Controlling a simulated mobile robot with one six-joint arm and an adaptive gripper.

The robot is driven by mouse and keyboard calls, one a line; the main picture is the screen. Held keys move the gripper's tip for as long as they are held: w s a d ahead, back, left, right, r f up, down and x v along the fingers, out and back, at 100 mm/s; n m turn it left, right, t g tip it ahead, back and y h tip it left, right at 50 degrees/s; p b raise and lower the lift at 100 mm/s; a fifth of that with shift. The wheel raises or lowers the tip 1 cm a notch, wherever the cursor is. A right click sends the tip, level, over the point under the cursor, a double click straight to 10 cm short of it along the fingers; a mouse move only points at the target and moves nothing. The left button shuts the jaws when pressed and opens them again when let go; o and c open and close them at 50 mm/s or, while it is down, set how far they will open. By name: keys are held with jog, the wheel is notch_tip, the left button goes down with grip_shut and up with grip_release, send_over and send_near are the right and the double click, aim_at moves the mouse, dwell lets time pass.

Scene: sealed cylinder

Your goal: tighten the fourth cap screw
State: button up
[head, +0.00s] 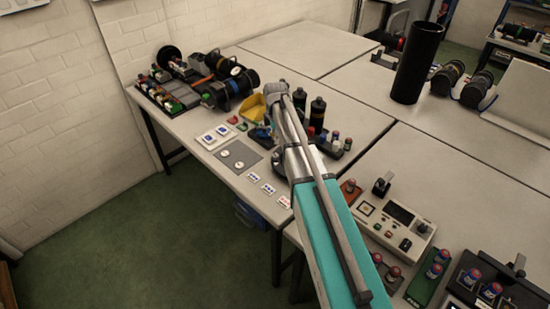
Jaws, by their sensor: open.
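My arm reaches from the lower right to the middle of the bench in the head view. My gripper (268,127) points down at the arm's far end, partly hidden by the wrist; it is open, and I see nothing held in it. A dark round part (278,160) stands on the bench just below it, largely covered by my forearm; I cannot tell whether it is the cylinder. The cap screws are too small or hidden to make out, so I cannot tell which is the fourth or whether the gripper touches one.
A yellow bin (251,108) and dark bottles (317,115) stand close around the gripper. A grey plate (239,156) and small cards lie at the front edge. A control box (395,222) is right of my arm; a tall black tube (417,62) stands farther back.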

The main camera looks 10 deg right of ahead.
aim_at(275, 155)
jog(key=shift+f+b, duration=4.55)
jog(key=shift+f, duration=0.25)
grip_shut()
